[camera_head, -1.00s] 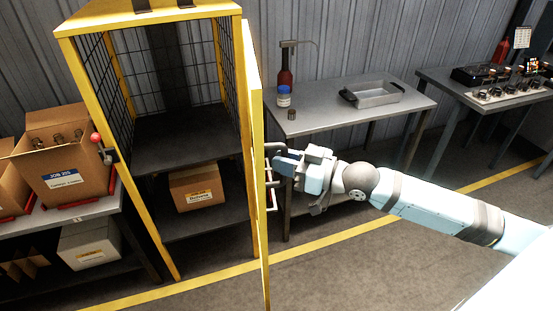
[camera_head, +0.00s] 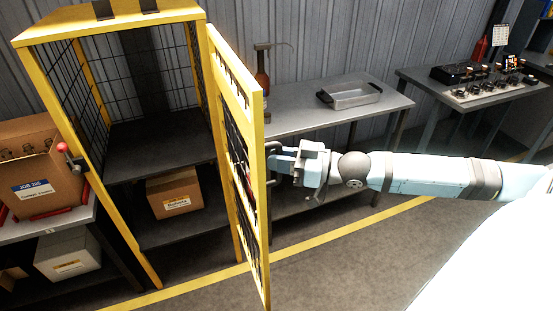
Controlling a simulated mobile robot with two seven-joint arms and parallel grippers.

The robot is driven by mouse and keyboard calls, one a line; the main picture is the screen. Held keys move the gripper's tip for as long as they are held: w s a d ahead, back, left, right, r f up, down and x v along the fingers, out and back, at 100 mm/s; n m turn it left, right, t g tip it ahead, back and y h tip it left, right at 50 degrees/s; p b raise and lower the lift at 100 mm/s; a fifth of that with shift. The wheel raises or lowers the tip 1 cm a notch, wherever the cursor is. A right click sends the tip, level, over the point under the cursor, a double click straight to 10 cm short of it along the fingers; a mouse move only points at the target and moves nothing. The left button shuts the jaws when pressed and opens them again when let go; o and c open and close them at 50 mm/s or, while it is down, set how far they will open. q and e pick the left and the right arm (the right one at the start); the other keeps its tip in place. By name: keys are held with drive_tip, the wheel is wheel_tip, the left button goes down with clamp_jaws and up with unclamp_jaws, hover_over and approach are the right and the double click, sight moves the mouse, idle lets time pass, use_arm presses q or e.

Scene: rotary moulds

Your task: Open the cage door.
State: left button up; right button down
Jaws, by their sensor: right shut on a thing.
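The yellow-framed cage (camera_head: 125,25) stands left of centre with its front open to view. Its door (camera_head: 258,148), a yellow frame with dark mesh, is swung outward on the right side of the cage and seen at a steep angle. My right gripper (camera_head: 274,160) is shut on the door's handle (camera_head: 270,148) on the door's right-hand face, and my right arm stretches in from the right. The fingertips are partly hidden at the handle. A latch with a red knob (camera_head: 62,147) is on the cage's left post. My left gripper is not in view.
A cardboard box (camera_head: 174,193) sits on the cage's lower shelf. Behind the door stands a grey table (camera_head: 300,112) with a metal tray (camera_head: 349,96) and a bottle. Boxes stand on a table at the left. The floor in front of the door is clear.

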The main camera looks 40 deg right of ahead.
idle(0.3)
drive_tip(key=c, duration=1.1)
unclamp_jaws()
drive_tip(key=p+v, duration=0.4)
drive_tip(key=v, duration=0.9)
drive_tip(key=shift+s+d+p, duration=0.25)
drive_tip(key=shift+p, duration=0.15)
